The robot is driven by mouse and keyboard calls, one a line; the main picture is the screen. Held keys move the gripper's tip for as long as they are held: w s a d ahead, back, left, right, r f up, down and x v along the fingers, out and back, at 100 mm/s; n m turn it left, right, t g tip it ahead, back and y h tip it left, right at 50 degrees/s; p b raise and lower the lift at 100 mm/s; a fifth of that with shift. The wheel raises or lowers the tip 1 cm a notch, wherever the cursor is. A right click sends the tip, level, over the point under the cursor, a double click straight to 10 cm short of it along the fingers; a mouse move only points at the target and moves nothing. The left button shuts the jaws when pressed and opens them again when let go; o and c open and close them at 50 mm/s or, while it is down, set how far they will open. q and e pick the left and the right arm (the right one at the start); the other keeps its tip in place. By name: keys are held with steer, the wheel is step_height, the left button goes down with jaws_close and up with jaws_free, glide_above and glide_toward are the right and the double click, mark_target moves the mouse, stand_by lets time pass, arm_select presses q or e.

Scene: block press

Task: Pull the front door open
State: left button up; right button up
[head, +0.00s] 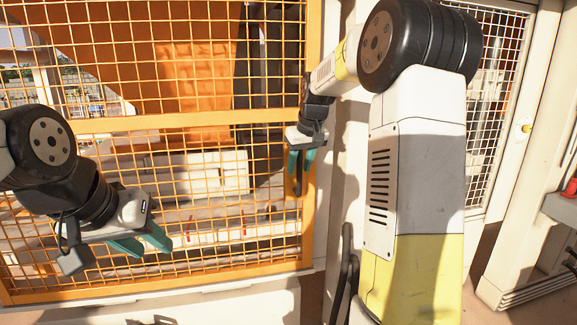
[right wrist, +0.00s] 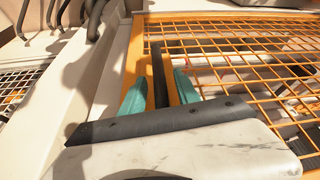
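The front door (head: 200,118) is an orange frame with orange wire mesh, filling the left of the head view and looking shut. It also shows in the right wrist view (right wrist: 215,17). A dark upright handle bar (right wrist: 159,75) sits on the door's right frame post. My right gripper (head: 301,160) is at this post. In the right wrist view, its two teal fingers stand apart, one on each side of the bar, with visible gaps. I cannot tell how deep the bar lies between them. My left gripper (head: 141,244) is open and empty in front of the lower left mesh.
A pale post (head: 345,165) stands right of the door. A white mesh panel (head: 492,110) is further right. Pale blocks (head: 205,173) lie behind the mesh.

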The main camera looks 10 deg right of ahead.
jaws_close()
stand_by(1.4)
